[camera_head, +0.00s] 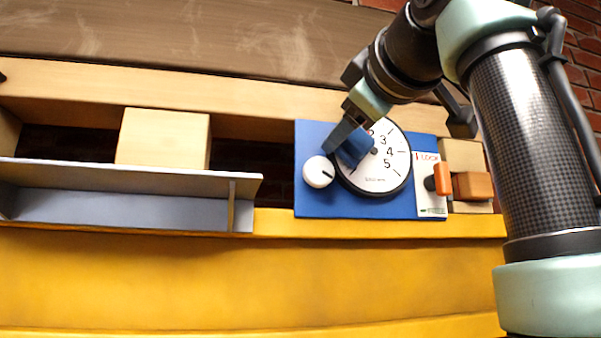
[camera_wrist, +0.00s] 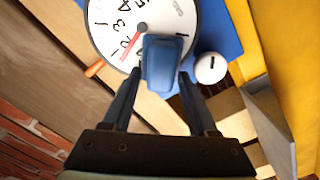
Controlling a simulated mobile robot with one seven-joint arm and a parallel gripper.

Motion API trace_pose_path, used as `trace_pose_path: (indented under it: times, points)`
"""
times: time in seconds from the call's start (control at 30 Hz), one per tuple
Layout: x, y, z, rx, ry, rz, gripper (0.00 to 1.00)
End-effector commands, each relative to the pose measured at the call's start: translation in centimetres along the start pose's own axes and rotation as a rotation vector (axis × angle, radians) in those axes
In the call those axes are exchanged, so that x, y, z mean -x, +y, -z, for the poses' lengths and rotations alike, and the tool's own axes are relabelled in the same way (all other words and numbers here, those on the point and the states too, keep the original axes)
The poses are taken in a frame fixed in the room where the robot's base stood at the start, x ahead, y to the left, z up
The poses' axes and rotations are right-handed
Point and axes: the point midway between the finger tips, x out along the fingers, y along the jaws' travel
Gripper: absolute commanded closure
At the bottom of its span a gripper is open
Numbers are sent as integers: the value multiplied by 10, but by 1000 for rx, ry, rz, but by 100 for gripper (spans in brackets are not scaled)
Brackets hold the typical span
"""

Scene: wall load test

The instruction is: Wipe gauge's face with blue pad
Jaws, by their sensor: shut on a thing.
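The gauge (camera_head: 398,172) has a round white face with black numbers and sits on a blue panel (camera_head: 313,205) on the wall. Its face also fills the top of the wrist view (camera_wrist: 108,18), with a red needle. My gripper (camera_head: 347,140) is shut on the blue pad (camera_head: 356,149), at the left part of the face. In the wrist view the pad (camera_wrist: 163,62) sits between my fingers (camera_wrist: 160,80) and covers part of the dial's edge and numbers. I cannot tell whether the pad touches the face.
A white knob (camera_head: 318,172) is close below-left of the pad. An orange lever (camera_head: 441,178) on a lock label (camera_head: 428,200) is right of the gauge, beside an orange-brown block (camera_head: 472,186). A grey shelf (camera_head: 110,207) and wooden block (camera_head: 162,138) are at left.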

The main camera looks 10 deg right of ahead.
Motion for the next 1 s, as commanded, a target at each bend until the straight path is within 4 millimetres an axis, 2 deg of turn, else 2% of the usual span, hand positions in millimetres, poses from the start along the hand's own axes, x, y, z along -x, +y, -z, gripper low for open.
trace_pose_path:
  times: [0.23, 0.7, 1.0]
  points:
    - [3, 0, -1, 0, 0, 0, 86]
    - [49, 0, -1, 0, 1, -1, 86]
    - [60, 0, 0, 0, 0, 0, 86]
